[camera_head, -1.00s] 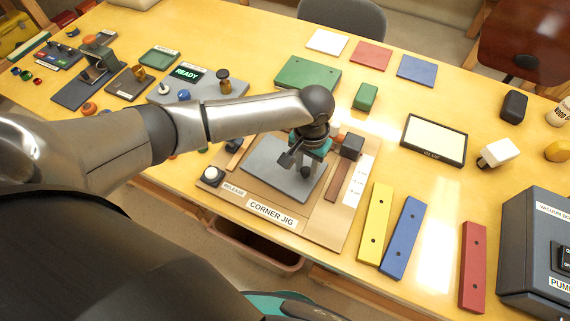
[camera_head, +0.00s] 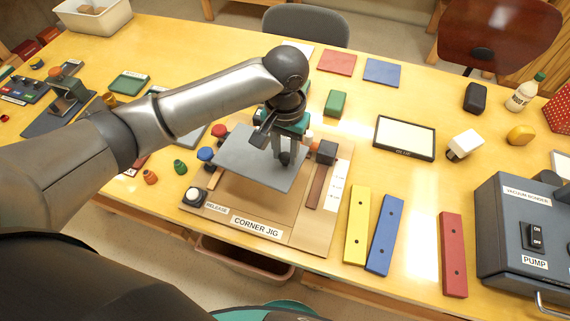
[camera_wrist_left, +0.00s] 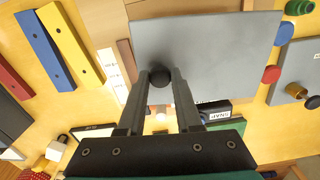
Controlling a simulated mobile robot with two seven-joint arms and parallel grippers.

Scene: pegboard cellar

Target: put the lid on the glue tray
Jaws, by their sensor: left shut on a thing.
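The lid is a grey flat plate (camera_head: 245,158) with a black knob, seen over the corner jig in the head view. It also fills the upper middle of the wrist view (camera_wrist_left: 215,50). My left gripper (camera_head: 284,157) is shut on the lid's black knob (camera_wrist_left: 159,77) and holds the plate above the jig's board. The glue tray (camera_head: 420,157) lies to the right of the jig, apart from the lid. It has a black frame, a cream-white inside and a label on its near edge. My right gripper is not in view.
The corner jig (camera_head: 290,235) has a dark block (camera_head: 326,153) beside the lid. A green block (camera_head: 336,103) stands between jig and tray at the back. A white block-shaped object (camera_head: 465,143) is right of the tray. Yellow (camera_head: 356,225), blue (camera_head: 384,235) and red (camera_head: 453,255) strips lie in front.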

